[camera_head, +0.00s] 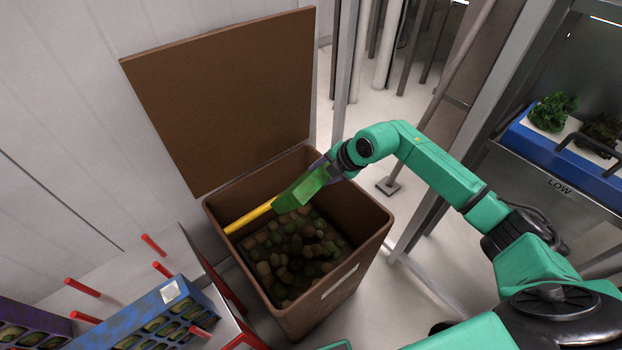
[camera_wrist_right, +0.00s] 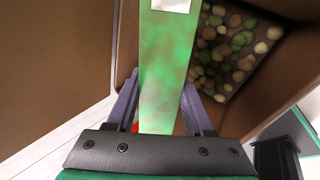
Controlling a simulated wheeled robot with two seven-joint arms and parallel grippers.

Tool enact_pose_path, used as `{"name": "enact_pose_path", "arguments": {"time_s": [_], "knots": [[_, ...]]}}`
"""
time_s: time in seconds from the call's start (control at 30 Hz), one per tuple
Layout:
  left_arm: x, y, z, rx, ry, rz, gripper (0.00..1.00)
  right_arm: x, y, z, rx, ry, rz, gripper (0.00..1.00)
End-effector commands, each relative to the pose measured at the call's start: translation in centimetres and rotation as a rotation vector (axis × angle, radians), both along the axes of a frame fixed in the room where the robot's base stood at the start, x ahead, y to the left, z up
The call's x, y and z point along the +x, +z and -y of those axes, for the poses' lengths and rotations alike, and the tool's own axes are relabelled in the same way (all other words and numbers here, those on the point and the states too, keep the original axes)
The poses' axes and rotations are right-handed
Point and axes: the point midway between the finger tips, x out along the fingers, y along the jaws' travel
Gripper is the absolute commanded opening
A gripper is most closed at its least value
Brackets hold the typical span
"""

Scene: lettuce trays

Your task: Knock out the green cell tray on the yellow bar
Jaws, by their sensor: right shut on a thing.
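The green cell tray (camera_head: 303,188) is held over the open brown bin, tilted with its lower left end close to the yellow bar (camera_head: 248,216). I cannot tell whether tray and bar touch. The bar crosses the bin's opening on the left and runs behind the tray. My right gripper (camera_head: 325,168) is shut on the tray's upper right end. In the right wrist view the tray (camera_wrist_right: 165,60) stands edge-on between the two purple fingers (camera_wrist_right: 160,84), with a white label at its far end. My left gripper does not show.
The brown bin (camera_head: 343,285) holds many round brown and green plugs, its lid (camera_head: 235,90) raised behind. A blue tray (camera_head: 160,312) with filled cells and red pegs stands front left. A blue tray (camera_head: 575,158) with lettuce is at right.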

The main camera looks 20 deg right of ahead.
Motion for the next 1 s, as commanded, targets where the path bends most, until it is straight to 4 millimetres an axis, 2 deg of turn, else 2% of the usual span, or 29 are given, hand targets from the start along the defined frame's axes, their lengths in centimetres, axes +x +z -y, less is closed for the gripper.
{"name": "enact_pose_path", "arguments": {"time_s": [0.37,0.53,0.77,1.0], "knots": [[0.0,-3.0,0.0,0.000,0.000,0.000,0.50,1.7,-3.4,-1.2,0.002,0.001,0.002,0.00],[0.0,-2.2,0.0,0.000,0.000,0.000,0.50,1.6,-2.6,-1.1,0.000,0.001,0.001,0.00],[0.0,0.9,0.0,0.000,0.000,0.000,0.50,0.3,0.2,-0.1,-0.001,-0.001,0.000,0.00],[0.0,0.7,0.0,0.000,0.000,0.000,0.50,0.1,0.0,0.0,0.001,0.000,0.002,0.00]]}}
